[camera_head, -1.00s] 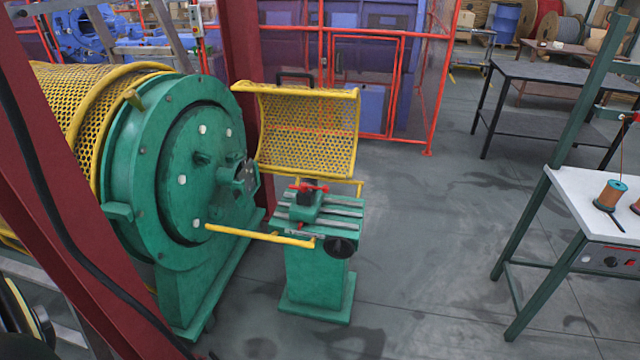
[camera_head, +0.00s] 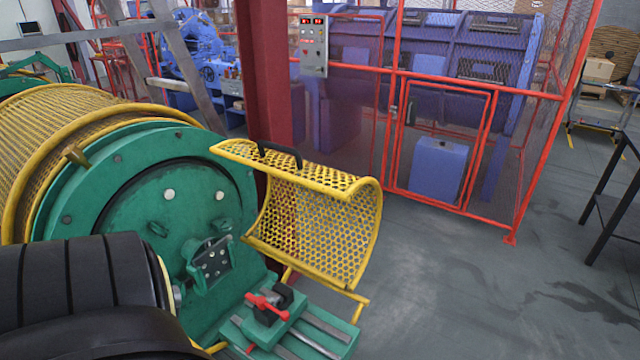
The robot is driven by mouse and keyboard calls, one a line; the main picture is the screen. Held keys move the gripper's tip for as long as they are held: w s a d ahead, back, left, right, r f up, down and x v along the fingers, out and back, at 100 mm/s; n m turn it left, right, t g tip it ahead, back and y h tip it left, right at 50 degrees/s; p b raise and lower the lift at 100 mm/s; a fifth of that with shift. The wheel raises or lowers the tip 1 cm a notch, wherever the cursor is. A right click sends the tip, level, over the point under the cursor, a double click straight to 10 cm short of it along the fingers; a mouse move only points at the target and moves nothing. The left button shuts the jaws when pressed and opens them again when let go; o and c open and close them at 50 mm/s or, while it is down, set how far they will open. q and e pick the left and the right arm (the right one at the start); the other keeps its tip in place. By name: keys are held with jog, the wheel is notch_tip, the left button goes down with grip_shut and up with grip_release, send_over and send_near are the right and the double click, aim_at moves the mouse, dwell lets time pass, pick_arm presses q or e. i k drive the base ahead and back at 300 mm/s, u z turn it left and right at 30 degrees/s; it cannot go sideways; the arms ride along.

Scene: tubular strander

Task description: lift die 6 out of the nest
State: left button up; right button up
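I cannot make out a die marked 6 or a clear nest. The green tubular strander (camera_head: 125,180) stands at the left, with a dark plate (camera_head: 212,262) bolted on its end face. In front of it, a green stand (camera_head: 305,325) carries rails and a dark clamp block with a red handle (camera_head: 267,305). Any die inside these parts is too small or hidden to tell. Neither of my grippers shows in the head view.
A yellow perforated guard (camera_head: 315,225) stands open beside the stand. A dark red column (camera_head: 268,75) rises behind it. A red mesh fence (camera_head: 450,85) with a control box (camera_head: 313,45) closes off the back.

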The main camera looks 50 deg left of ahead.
aim_at(276, 300)
jog(key=i, duration=1.4)
jog(key=u, duration=3.95)
